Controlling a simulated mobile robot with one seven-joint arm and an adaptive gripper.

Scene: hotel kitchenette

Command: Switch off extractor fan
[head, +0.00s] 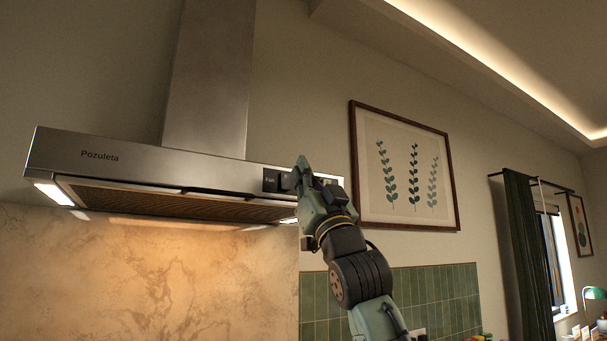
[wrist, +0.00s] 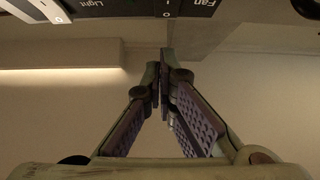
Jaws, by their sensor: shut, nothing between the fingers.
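The extractor hood (head: 130,158) is a steel canopy on the left in the head view, with a dark control panel (head: 269,181) near its right end. In the wrist view the panel shows upside down along the top edge, with a "Fan" label (wrist: 204,3), and a "Light" label (wrist: 88,3) to its left. The dark fan switch beside the "Fan" label is cut off by the frame, so its position cannot be read. My gripper (head: 303,163) is in front of the panel's right part and hides some of it. Its fingertips (wrist: 165,62) are together and empty, apart from the panel in the wrist view.
A pale rocker (wrist: 42,10) stands beside the "Light" label. Lamps (head: 55,194) under the hood are lit. A framed plant picture (head: 405,165) hangs on the wall to the right. Green tiles (head: 440,300) cover the wall below it.

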